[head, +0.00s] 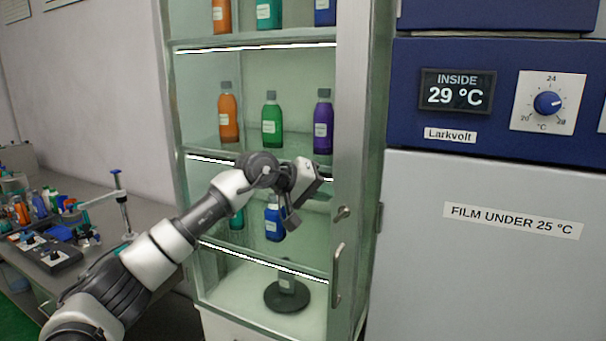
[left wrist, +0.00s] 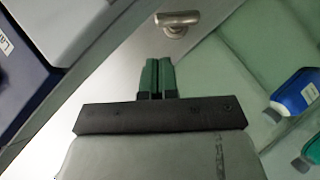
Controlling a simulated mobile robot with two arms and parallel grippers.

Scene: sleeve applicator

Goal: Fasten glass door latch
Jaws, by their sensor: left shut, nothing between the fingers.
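The glass door cabinet (head: 255,190) stands in the middle of the head view, with a grey metal frame strip (head: 352,150) along its right side. A small metal latch (head: 342,213) sits on that strip, above a vertical bar handle (head: 338,275). In the left wrist view the latch (left wrist: 178,19) shows as a short bar on a round base, just beyond my fingertips. My left gripper (head: 292,222) is in front of the glass, left of the latch. Its green fingers (left wrist: 158,64) are together and empty, apart from the latch. I cannot tell whether the door is fully closed. My right gripper is not in view.
Coloured bottles, such as a purple one (head: 323,125), stand on the cabinet shelves. A blue and grey appliance (head: 480,210) stands close on the right. A cluttered bench (head: 120,215) is at the left.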

